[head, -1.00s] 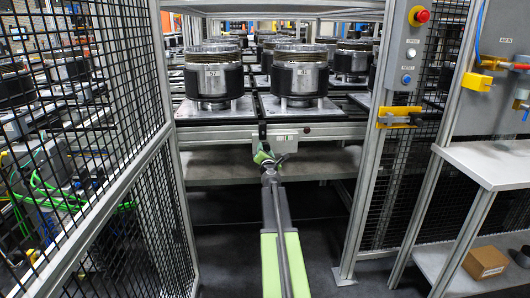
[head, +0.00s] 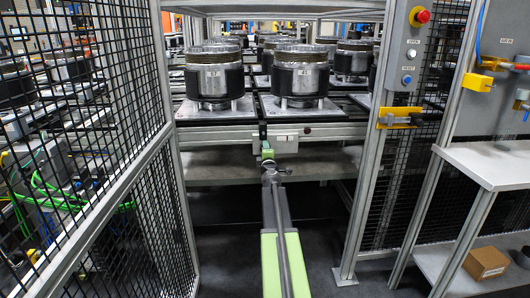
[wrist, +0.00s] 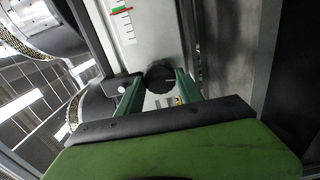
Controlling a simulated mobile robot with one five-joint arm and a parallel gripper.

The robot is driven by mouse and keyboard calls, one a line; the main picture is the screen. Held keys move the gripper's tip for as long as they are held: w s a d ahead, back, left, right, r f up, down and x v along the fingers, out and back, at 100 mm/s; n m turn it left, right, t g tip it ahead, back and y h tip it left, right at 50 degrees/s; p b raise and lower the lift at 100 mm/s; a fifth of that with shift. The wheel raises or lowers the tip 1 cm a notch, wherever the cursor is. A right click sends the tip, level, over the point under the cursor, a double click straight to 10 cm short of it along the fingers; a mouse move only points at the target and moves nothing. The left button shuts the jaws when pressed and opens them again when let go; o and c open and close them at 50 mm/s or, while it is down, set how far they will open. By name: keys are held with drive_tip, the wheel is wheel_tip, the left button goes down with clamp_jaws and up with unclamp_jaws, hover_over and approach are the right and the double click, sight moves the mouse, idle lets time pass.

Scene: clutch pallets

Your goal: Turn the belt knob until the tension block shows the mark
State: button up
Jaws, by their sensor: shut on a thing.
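The belt knob (wrist: 160,76) is a dark round knob on a pale plate, between the two green fingers of my gripper (wrist: 159,88) in the wrist view. My gripper is shut on it. In the head view my gripper (head: 267,158) is at the front edge of the conveyor, and the knob is hidden there. Beside the knob, a white scale (wrist: 124,27) with dark ticks carries a green band and a red line near the picture's top edge. I cannot tell a separate tension block from the plate.
Metal clutch units (head: 300,72) stand on pallets (head: 214,110) above my gripper. A mesh fence (head: 95,130) is close on the left. A post with buttons (head: 408,55) and a grey side table (head: 485,163) stand on the right. A cardboard box (head: 484,262) sits low.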

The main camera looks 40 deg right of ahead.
drive_tip(key=shift+m, duration=1)
drive_tip(key=o, duration=1.4)
